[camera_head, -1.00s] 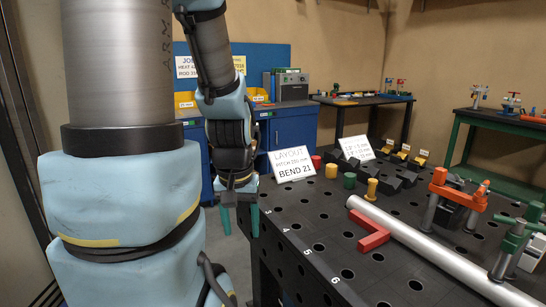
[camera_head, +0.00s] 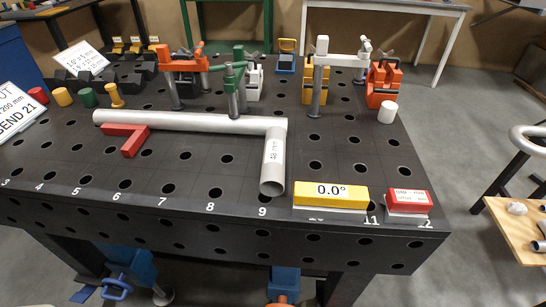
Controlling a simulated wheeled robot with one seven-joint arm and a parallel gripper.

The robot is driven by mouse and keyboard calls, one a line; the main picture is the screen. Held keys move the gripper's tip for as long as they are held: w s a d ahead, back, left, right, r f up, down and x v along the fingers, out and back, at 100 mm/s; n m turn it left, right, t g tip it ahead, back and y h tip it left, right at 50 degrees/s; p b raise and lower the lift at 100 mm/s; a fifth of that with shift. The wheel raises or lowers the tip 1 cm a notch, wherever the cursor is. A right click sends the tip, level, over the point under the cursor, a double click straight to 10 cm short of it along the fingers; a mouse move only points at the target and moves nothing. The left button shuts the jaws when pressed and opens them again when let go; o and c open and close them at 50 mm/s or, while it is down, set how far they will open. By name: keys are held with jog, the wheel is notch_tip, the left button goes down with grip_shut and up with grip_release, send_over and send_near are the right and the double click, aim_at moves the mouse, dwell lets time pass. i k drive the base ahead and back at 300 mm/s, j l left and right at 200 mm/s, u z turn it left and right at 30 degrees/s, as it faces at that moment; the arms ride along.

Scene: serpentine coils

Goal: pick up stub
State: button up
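A short grey-white pipe piece (camera_head: 273,172), which looks like the stub, lies on the black perforated table (camera_head: 170,190). It bears a white label reading 48 mm, and its open end points toward the front edge. Its far end meets or nearly meets the right end of a long pale pipe (camera_head: 185,122) lying crosswise; I cannot tell whether they are joined. My gripper is not in view now.
A red angle block (camera_head: 122,138) lies before the long pipe. Right of the stub are a yellow 0.0° block (camera_head: 331,195) and a red labelled block (camera_head: 407,201). Orange (camera_head: 184,66) and green (camera_head: 236,82) clamps stand behind. A white cylinder (camera_head: 387,112) stands at the right.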

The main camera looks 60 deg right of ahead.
aim_at(272, 179)
jog(key=z, duration=1.1)
